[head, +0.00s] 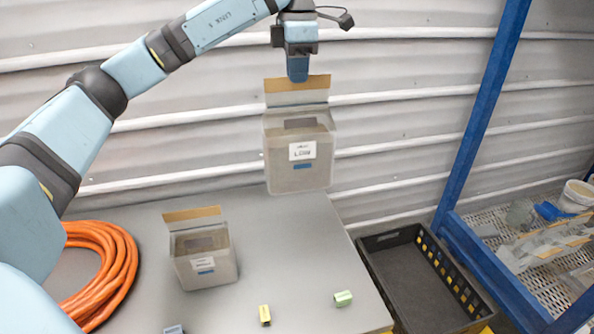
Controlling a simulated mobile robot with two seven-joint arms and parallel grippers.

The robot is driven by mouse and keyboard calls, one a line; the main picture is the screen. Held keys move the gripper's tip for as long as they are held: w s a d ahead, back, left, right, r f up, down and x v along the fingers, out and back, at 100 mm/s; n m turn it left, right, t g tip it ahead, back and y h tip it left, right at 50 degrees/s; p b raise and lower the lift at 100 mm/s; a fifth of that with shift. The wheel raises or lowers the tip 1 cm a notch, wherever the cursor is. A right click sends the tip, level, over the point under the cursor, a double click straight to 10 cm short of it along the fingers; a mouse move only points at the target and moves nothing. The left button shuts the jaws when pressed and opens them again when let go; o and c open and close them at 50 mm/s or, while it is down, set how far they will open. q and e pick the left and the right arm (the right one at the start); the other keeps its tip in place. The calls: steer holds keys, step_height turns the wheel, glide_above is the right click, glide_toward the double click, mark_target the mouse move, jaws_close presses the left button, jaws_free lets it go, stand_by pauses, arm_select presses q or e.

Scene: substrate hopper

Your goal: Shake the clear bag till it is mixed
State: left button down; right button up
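A clear bag (300,172) with a white label, a blue strip and a tan top band hangs upright in the air above the back of the table. My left gripper (298,78) is shut on its top band, seen from the side. A second clear bag (205,268) with a tan band and a white label stands on the table at the lower left. Whether the contents of either bag are evenly mixed cannot be told. My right gripper is not in view.
The grey table (285,240) also bears an orange coiled hose (118,262), a yellow block (265,314), a green block (343,298) and a blue block (173,329). A black crate (372,243) stands right of the table. A blue-framed rack (484,115) with a mesh shelf stands further right.

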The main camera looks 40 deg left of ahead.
mark_target(297, 111)
arm_select(q)
step_height(297, 111, down, 7)
steer(key=shift+a+r, duration=0.1)
stand_by(0.3)
